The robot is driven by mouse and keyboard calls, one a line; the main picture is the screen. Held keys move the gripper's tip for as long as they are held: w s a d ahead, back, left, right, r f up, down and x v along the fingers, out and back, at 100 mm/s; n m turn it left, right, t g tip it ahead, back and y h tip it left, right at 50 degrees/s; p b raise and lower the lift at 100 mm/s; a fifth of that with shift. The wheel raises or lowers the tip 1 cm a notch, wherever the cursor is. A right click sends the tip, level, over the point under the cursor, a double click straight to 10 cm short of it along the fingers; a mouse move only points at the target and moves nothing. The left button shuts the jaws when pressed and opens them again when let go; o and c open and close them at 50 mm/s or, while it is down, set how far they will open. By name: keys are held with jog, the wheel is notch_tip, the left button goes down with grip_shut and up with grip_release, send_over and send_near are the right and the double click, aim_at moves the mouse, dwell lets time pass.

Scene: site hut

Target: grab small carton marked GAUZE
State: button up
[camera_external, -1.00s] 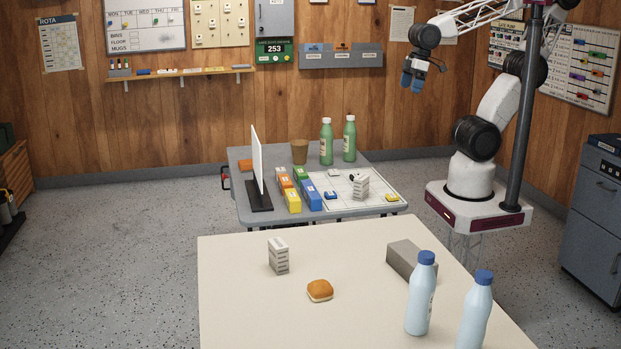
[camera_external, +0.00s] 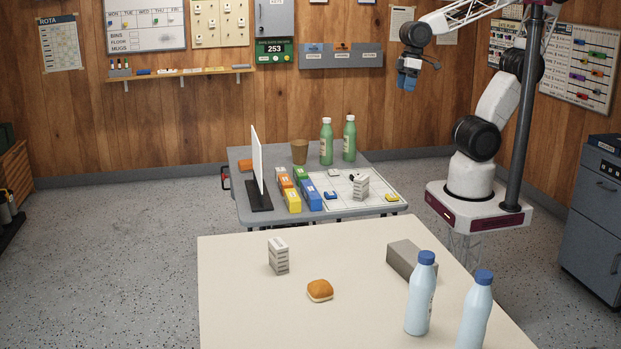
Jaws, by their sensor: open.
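Two small white-and-grey striped cartons are in view. One carton (camera_external: 361,188) stands upright on the white marked sheet on the grey table; a small dark thing touches or sits just beside its upper left. The other carton (camera_external: 279,258) stands upright on the cream table in front. The print on both is too small to read, so I cannot tell which is marked GAUZE. My gripper (camera_external: 406,86) is open and empty, pointing down in the air, high above and behind the grey table's right side, apart from everything.
On the grey table (camera_external: 232,158), coloured boxes (camera_external: 291,200) and a white upright panel (camera_external: 258,160) stand left of the sheet (camera_external: 335,201). A brown cup (camera_external: 299,152) and two green bottles (camera_external: 326,142) stand behind. The cream table (camera_external: 230,310) holds a bun, grey block and two pale bottles.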

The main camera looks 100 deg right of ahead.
jog(key=w+a+f+m+g+y, duration=0.25)
jog(key=w+a, duration=0.35)
jog(key=w, duration=0.5)
jog(key=w+a+f+m+g+y, duration=0.25)
jog(key=w+a, duration=0.45)
jog(key=w, duration=0.4)
jog(key=w+a+f+m+g+y, duration=0.15)
jog(key=w+a+f+y, duration=0.35)
jog(key=w, duration=0.6)
jog(key=m+y, duration=0.7)
jog(key=m, duration=0.1)
send_near(278, 251)
jog(key=shift+s+d+f, duration=0.3)
jog(key=shift+d+f, duration=0.1)
jog(key=shift+f, duration=0.2)
jog(key=shift+s+d+f, duration=0.3)
jog(key=shift+d+f, duration=0.1)
jog(key=shift+f, duration=0.25)
jog(key=shift+a, duration=0.1)
jog(key=shift+x, duration=1.2)
jog(key=shift+a, duration=0.1)
jog(key=shift+x, duration=2.5)
